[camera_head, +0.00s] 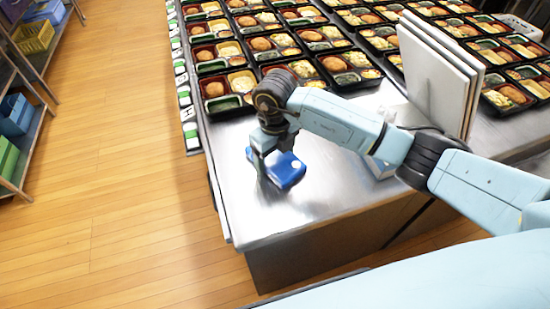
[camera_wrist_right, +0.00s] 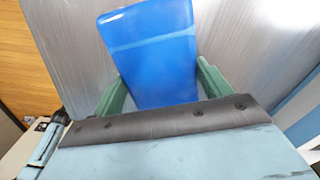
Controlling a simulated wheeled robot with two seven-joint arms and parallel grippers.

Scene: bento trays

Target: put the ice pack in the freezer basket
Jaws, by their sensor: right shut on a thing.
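A blue ice pack (camera_head: 288,175) is at the near left part of the steel table (camera_head: 335,190) in the head view. My right gripper (camera_head: 268,172) is shut on it. In the right wrist view, the blue pack (camera_wrist_right: 152,55) lies between the two green fingers (camera_wrist_right: 155,88), with a lighter stripe across it. I cannot tell whether the pack touches the table. My left gripper is not in view. I cannot make out for sure which container is the freezer basket; a yellow basket (camera_head: 36,38) stands on the shelf at the upper left.
Rows of filled bento trays (camera_head: 228,90) cover the far part of the table. Shelves at the left hold blue bins (camera_head: 14,115) and green bins (camera_head: 5,158). The wooden floor (camera_head: 110,150) between is clear.

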